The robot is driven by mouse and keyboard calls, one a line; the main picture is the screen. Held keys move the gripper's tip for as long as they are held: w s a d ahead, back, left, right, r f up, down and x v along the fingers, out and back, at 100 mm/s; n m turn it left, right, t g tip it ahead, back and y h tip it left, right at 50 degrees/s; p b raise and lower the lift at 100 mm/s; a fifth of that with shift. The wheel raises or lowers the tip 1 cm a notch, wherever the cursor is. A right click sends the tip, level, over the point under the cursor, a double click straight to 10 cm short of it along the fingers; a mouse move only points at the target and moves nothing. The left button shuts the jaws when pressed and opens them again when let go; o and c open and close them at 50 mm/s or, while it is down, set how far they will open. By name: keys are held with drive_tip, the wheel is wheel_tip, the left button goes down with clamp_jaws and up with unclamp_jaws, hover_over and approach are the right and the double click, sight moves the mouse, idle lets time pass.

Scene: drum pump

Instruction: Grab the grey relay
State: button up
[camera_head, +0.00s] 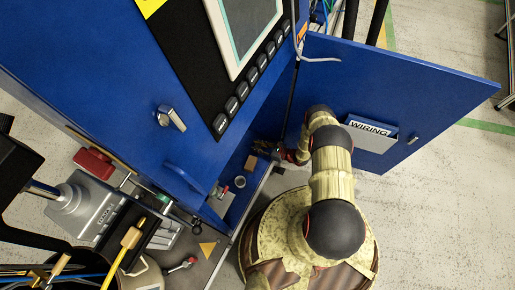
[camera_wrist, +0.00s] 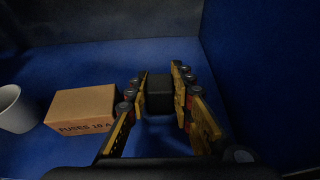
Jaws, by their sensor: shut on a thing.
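The relay (camera_wrist: 159,95), a dark grey block, is between the two fingers of my gripper (camera_wrist: 160,78) in the wrist view. The yellow and black fingers are shut on its left and right sides. It is over the blue floor of the cabinet, near the back wall; I cannot tell whether it still touches the floor. In the head view my arm reaches into the open blue cabinet. My gripper there (camera_head: 264,148) is small and dark, and the relay cannot be made out.
A cardboard box marked FUSES (camera_wrist: 82,108) lies left of my gripper, with a white cup (camera_wrist: 14,110) further left. A blue wall (camera_wrist: 255,80) stands close on the right. The cabinet door (camera_head: 440,90) with its WIRING pocket (camera_head: 371,135) is open to the right of my arm.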

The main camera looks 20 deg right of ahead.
clamp_jaws()
drive_tip(key=shift+r, duration=0.1)
